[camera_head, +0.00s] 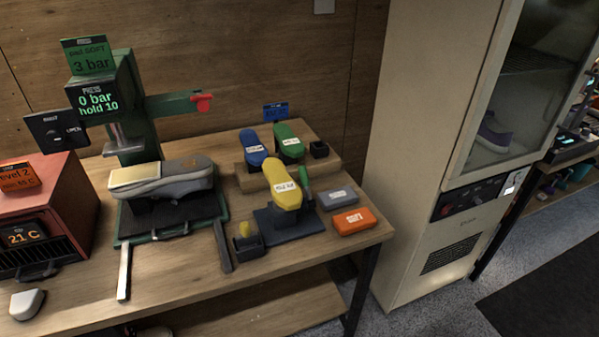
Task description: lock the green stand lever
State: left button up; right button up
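A yellow shoe form (282,184) with a white label is mounted on a dark stand (290,228) near the right front of the wooden bench. A short green lever (304,180) stands roughly upright at the right side of this yellow form. Its lower end is partly hidden by the form, and I cannot tell whether it is locked. Neither of my grippers shows in the head view.
Blue (252,147) and green (290,142) shoe forms sit on a raised shelf behind. Grey (338,197) and orange (353,221) blocks lie right of the stand. A green press (139,135) with a grey sneaker (185,177) stands left. A tall cabinet (405,150) stands right of the bench.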

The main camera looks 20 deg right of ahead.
aim_at(305, 182)
jog(key=l+u, duration=0.15)
jog(key=l, duration=0.35)
jog(key=l+u, duration=0.1)
jog(key=l, duration=0.4)
jog(key=k+l+u, duration=0.15)
jog(key=l, duration=0.4)
jog(key=l+u, duration=0.15)
jog(key=l, duration=0.35)
jog(key=k+l+u, duration=0.15)
jog(key=l, duration=0.3)
